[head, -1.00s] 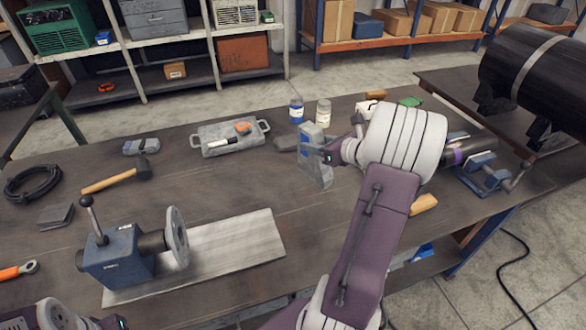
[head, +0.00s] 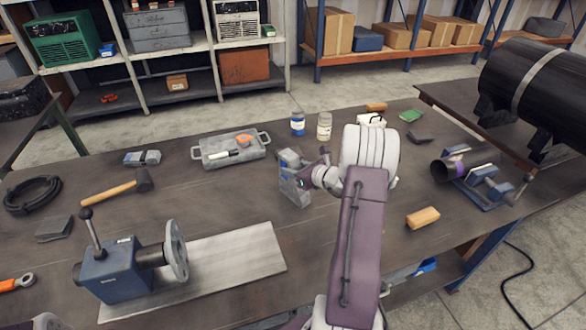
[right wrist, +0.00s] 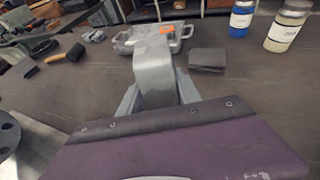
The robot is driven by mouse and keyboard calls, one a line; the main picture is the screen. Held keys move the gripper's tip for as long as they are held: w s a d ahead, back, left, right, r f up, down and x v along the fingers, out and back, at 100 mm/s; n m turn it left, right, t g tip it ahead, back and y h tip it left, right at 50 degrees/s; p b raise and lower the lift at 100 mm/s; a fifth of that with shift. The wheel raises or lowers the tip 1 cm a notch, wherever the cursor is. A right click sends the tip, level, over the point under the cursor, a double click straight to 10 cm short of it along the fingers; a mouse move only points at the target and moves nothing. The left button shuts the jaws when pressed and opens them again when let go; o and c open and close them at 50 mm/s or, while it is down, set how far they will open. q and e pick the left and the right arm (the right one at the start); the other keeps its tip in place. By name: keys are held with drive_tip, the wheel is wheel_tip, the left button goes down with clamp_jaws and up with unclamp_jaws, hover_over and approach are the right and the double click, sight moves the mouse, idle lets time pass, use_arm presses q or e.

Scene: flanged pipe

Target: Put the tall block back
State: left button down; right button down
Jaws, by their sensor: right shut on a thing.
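The tall block (head: 293,190) is grey with a blue-grey face and is near the middle of the table in the head view. My right gripper (head: 303,181) is shut on it, reaching in from the right. In the right wrist view the block (right wrist: 155,78) is between the fingers and points away from the camera. I cannot tell whether its bottom touches the table. My left gripper is out of view; only a small part of my left arm shows at the bottom left.
A flat dark block (right wrist: 207,60) lies close beyond the tall block. Beyond it are a grey tray (head: 230,153), a blue jar (head: 297,123) and a pale jar (head: 324,126). A blue flange stand (head: 115,270) is front left. A dark pipe (head: 446,169) rests in a blue vise (head: 482,190).

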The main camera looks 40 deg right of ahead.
drive_tip(key=shift+r, duration=0.15)
drive_tip(key=c, duration=0.8)
unclamp_jaws()
drive_tip(key=shift+s+a, duration=0.1)
drive_tip(key=shift+c, duration=0.2)
